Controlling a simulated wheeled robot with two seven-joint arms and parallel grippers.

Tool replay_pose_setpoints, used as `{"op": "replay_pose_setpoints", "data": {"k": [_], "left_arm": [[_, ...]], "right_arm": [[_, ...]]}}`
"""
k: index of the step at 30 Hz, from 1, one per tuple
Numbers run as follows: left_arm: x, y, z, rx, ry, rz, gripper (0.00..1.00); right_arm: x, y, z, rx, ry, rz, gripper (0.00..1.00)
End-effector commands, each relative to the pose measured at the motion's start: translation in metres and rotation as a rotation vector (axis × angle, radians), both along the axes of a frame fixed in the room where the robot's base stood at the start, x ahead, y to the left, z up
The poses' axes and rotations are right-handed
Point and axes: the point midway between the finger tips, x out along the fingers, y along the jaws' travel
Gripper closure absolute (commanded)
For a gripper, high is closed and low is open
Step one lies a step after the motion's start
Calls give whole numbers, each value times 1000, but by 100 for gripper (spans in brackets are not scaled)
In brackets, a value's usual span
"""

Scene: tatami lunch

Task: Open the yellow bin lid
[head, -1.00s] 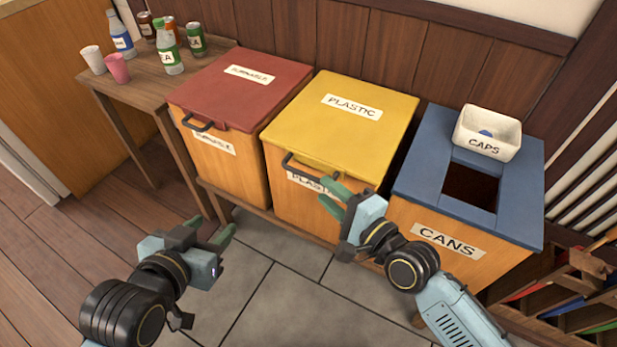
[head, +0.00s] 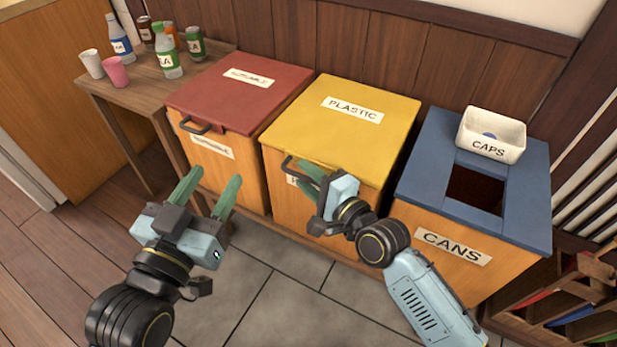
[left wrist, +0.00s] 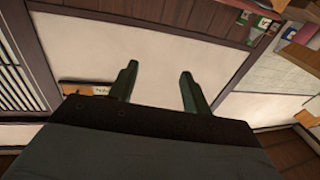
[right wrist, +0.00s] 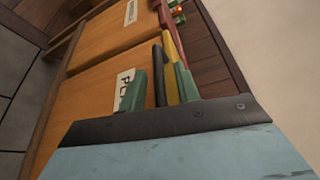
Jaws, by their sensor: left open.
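The yellow lid (head: 335,135) lies closed on the wooden bin marked PLASTIC, with a dark handle (head: 288,163) at its front left edge. My right gripper (head: 308,174) is at the front of this bin, at the handle. In the right wrist view, the dark handle (right wrist: 158,75) and the yellow lid edge (right wrist: 171,65) show between its spread green fingers; contact cannot be told. My left gripper (head: 212,182) is open and empty in front of the red-lidded bin. Its spread fingers also show in the left wrist view (left wrist: 158,75).
A red-lidded bin (head: 235,95) stands left of the yellow one. A blue-topped CANS bin (head: 420,165) with a white CAPS box (head: 490,133) stands right. A side table (head: 140,88) holds bottles, cans and cups. Free floor (head: 280,300) lies in front.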

Motion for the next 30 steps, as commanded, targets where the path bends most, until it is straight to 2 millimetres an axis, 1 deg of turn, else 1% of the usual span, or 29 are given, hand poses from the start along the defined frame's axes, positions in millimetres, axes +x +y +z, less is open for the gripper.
{"op": "replay_pose_setpoints", "data": {"k": [1,6,9,22,26,29,30], "left_arm": [[0,0,0,0,0,0,52],[0,0,0,0,1,0,52],[0,0,0,1,2,0,52],[0,0,-2,6,20,1,52],[-1,5,-18,34,111,11,52],[-3,9,-33,62,206,17,52],[-5,11,-41,76,255,21,52]], "right_arm": [[0,0,0,0,0,0,67],[0,0,0,0,0,0,90],[0,0,0,0,0,0,100],[0,-1,1,1,3,-1,100],[0,-2,4,4,8,-3,100],[0,-3,8,9,15,-6,100],[0,-4,9,11,19,-7,100]]}}
